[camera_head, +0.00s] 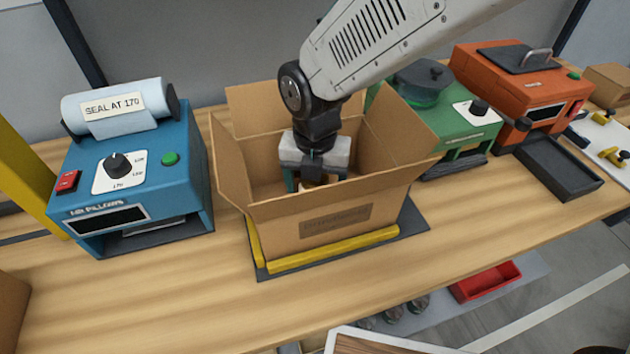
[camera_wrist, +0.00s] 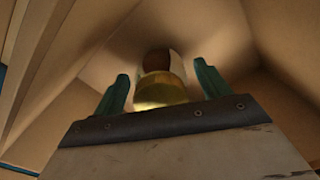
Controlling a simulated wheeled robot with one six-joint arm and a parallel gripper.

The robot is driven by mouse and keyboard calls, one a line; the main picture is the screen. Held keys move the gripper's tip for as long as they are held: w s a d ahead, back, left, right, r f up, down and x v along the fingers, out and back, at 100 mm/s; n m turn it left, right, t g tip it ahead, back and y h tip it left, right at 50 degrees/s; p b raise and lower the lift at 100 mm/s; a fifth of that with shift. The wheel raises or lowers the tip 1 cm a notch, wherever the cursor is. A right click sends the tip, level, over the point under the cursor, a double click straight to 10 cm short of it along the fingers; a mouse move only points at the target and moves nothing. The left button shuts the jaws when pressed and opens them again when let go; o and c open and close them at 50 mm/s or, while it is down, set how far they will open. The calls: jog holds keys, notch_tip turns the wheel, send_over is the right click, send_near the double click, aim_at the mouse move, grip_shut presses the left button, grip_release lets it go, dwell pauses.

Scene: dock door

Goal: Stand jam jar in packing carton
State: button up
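The packing carton (camera_head: 285,225) stands open on the bench with its flaps spread outward. My gripper (camera_head: 310,180) reaches down inside it, and the carton's front wall hides its lower part. In the wrist view my gripper's two teal fingers (camera_wrist: 162,88) stand apart on either side of the jam jar. The jar's gold lid (camera_wrist: 160,92) faces the gripper, with a dark brown and white part (camera_wrist: 157,60) beyond it. A narrow gap shows between the lid and each finger. The jar's base is hidden, so I cannot tell whether it rests on the carton floor.
A blue sealing machine (camera_head: 140,170) stands left of the carton. A green machine (camera_head: 455,130) and an orange machine (camera_head: 515,85) stand to its right, with a dark tray (camera_head: 558,165). Yellow strips (camera_head: 330,250) edge the carton's mat. Below the bench is a red bin (camera_head: 485,280).

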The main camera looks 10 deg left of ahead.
notch_tip(320, 180, up, 12)
jog(key=shift+r, duration=0.15)
dwell(0.4)
